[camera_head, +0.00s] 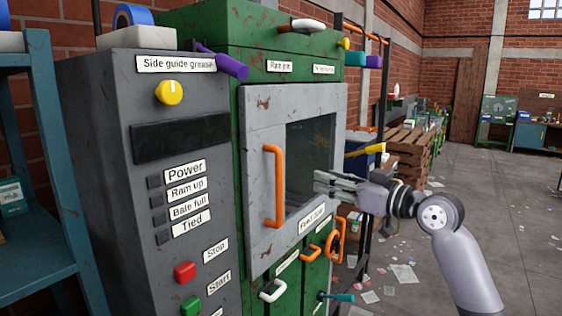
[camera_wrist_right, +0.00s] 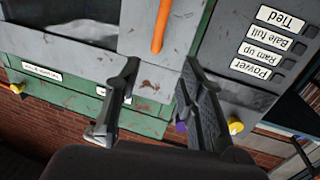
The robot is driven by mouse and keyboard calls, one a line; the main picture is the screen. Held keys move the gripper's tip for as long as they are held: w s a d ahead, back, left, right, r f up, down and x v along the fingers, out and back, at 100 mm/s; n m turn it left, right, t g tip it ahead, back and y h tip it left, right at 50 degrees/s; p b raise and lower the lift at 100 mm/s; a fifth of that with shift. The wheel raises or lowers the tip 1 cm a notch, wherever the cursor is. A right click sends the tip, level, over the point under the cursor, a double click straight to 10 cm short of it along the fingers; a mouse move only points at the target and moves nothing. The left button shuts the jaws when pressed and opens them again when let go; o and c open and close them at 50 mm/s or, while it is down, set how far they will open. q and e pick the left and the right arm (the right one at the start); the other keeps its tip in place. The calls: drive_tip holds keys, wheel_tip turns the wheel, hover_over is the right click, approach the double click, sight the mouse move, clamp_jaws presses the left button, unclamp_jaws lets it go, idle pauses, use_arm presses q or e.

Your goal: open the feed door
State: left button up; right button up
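The feed door (camera_head: 257,221) is a worn grey panel with a dark window (camera_head: 308,150) on the front of a green machine. It looks shut. Its upright orange handle (camera_head: 279,185) is on the left side of the door. My right gripper (camera_head: 317,182) is in front of the door, right of the handle and apart from it. In the right wrist view, the handle (camera_wrist_right: 161,25) shows beyond the gap between the open, empty fingers (camera_wrist_right: 160,80). The label at the door's lower edge is partly readable. My left gripper is not in view.
A grey control panel (camera_head: 110,210) with buttons, a yellow knob (camera_head: 169,92) and labels stands left of the door. Smaller orange handles (camera_head: 311,254) and a white handle (camera_head: 272,291) sit below it. A blue shelf (camera_head: 42,262) is far left. Open floor with scattered paper lies right.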

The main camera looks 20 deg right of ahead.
sight(281, 165)
drive_tip(key=p+x, duration=0.6)
drive_tip(key=x, duration=1)
drive_tip(key=shift+w+d, duration=0.1)
drive_tip(key=shift+d, duration=0.05)
drive_tip(key=shift+w+a+f+p, duration=0.1)
drive_tip(key=shift+w+a+p, duration=0.2)
drive_tip(key=shift+w, duration=0.25)
drive_tip(key=shift+c, duration=0.5)
clamp_jaws()
drive_tip(key=shift+f, duration=0.1)
